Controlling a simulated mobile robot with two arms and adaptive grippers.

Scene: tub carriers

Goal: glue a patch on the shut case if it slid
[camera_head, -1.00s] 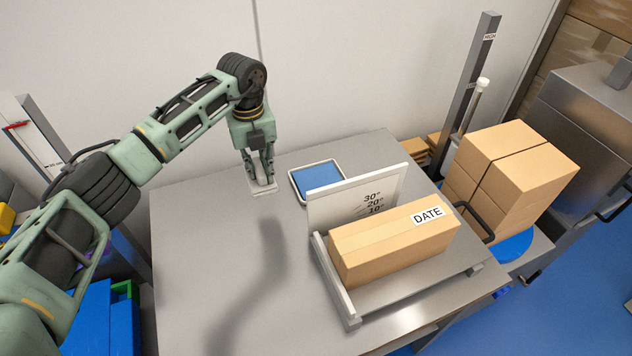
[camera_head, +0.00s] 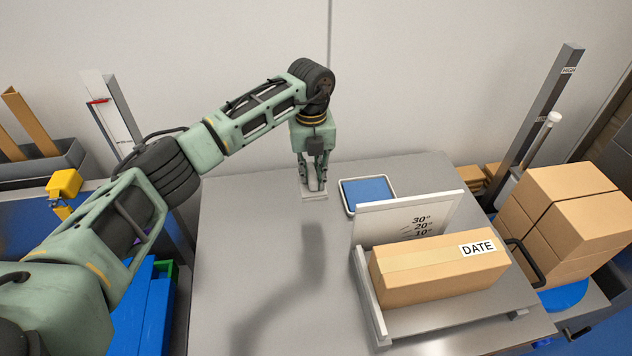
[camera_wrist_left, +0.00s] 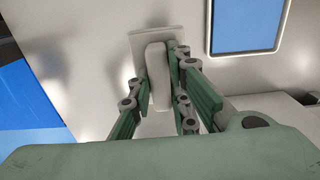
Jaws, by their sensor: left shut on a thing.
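The shut case is a brown carton (camera_head: 435,272) with a tape strip along its top and a white DATE label (camera_head: 478,248). It lies on a grey stand (camera_head: 369,300) with a rail along its left end. A pale panel (camera_head: 385,223) marked 30°, 20° and 10° stands behind it. My left gripper (camera_head: 314,186) is shut on the grip of a pale tool with a flat plate (camera_head: 314,196), low at the table's back. The tool's plate also shows in the left wrist view (camera_wrist_left: 152,38). I cannot tell whether the plate touches the table. My right gripper is out of view.
A shallow tray with a blue pad (camera_head: 367,193) lies right of my left gripper. Stacked cartons (camera_head: 570,220) and a grey post (camera_head: 540,130) stand at the right. The table's left part (camera_head: 245,270) is clear. Blue bins (camera_head: 145,310) sit beyond its left edge.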

